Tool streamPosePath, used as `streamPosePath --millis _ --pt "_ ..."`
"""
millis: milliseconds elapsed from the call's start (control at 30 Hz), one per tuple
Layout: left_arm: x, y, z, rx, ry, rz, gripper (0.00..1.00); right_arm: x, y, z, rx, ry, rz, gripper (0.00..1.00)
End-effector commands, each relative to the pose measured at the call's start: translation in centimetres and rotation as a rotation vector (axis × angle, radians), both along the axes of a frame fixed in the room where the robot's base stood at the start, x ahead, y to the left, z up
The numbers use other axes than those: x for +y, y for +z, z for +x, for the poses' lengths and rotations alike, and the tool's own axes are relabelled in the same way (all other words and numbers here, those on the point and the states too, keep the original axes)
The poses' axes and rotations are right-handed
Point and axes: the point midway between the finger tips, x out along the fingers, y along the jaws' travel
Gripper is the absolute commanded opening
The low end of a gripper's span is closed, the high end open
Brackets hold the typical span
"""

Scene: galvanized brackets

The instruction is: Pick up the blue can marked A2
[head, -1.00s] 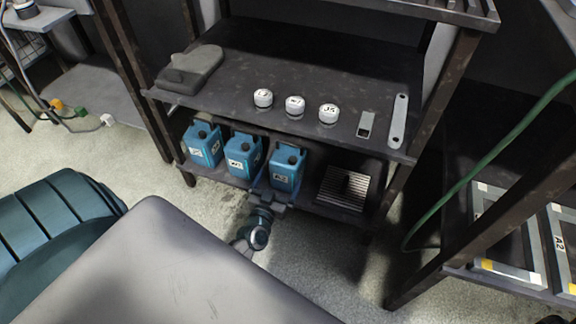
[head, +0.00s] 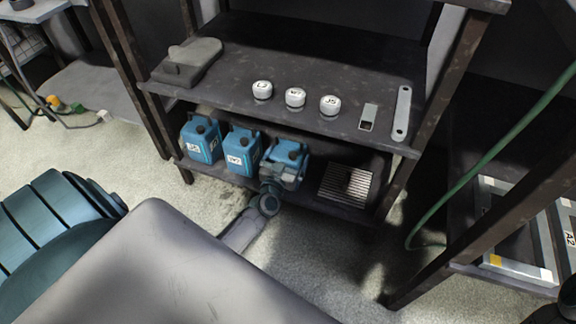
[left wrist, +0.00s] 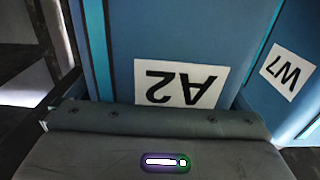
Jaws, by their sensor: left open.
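The blue can marked A2 (head: 290,151) stands at the right end of a row of three blue cans on the lower shelf. Its label, upside down, fills much of the left wrist view, with the can's blue wall (left wrist: 185,35) close to the gripper body. My left gripper (head: 283,176) is open at the front of this can and hides the can's lower front and label in the head view. I cannot tell whether the fingers touch the can.
The W7 can (head: 242,152) stands close to the left of the A2 can, and another blue can (head: 202,140) beyond it. A ribbed grey object (head: 345,186) lies to the right. The upper shelf (head: 225,92), holding white round pieces (head: 295,97) and brackets, hangs above the cans.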

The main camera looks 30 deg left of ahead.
Motion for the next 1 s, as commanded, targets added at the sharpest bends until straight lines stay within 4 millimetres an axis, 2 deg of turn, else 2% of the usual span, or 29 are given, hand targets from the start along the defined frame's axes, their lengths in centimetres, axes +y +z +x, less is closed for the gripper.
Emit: streamPosePath --millis 300,667,700,1000 --pt "0.07 0.02 0.25 0.000 0.000 0.001 1.00 -0.03 0.22 -0.03 -0.007 0.002 0.005 0.36" --pt "0.07 0.02 0.23 0.000 0.000 0.001 0.29 -0.02 0.22 -0.04 -0.007 0.002 0.003 0.36" --pt "0.09 0.37 0.36 -0.006 0.001 0.002 0.27 -0.03 0.25 -0.04 -0.008 0.002 0.003 0.36" --pt "0.08 0.35 0.35 -0.005 0.001 0.002 0.27 -0.02 0.29 -0.05 -0.008 0.002 0.003 0.36"
